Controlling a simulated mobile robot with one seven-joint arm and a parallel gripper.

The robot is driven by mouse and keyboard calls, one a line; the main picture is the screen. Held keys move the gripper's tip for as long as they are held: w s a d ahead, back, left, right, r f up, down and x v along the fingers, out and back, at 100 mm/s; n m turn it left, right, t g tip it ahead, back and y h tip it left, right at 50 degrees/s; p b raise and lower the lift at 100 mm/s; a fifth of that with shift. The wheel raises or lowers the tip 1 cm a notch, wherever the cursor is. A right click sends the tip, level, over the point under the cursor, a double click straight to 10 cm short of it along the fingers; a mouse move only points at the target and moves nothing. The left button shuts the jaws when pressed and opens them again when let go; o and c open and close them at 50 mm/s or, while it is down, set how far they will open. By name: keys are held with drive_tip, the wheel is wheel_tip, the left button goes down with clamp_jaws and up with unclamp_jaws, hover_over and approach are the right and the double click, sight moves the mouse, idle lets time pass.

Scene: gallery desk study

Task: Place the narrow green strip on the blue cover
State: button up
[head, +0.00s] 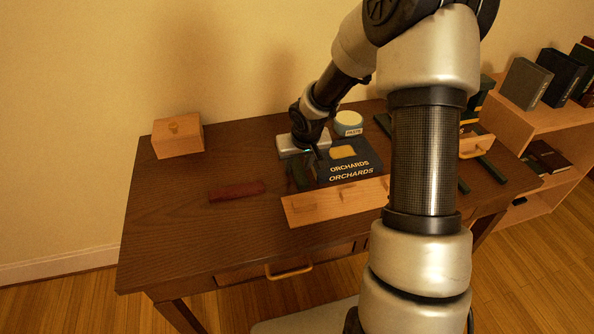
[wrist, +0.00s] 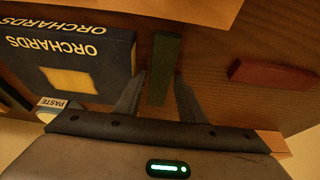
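My gripper's fingers (wrist: 160,76) are apart, one on each side of the green strip. A small gap shows at one finger; contact at the other is unclear.
A dark red strip (head: 237,191) lies on the desk (head: 190,235) at left. A wooden box (head: 178,138) stands at the back left. A paste jar (head: 348,123) stands behind the cover, and a pale wooden piece (head: 320,204) lies in front. The left desk is mostly clear.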

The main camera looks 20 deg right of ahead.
sight(298, 169)
clamp_jaws()
wheel_tip(298, 169, up, 9)
drive_tip(key=p, duration=0.3)
drive_tip(key=s+a+r+p, duration=0.2)
drive_tip(key=s+r+p, duration=0.4)
drive_tip(key=r+p, duration=0.1)
drive_tip(key=s+a+r+p, duration=0.2)
drive_tip(key=s+r+p, duration=0.4)
drive_tip(key=p, duration=0.4)
drive_tip(key=shift+a+r, duration=0.25)
drive_tip(key=shift+r, duration=0.3)
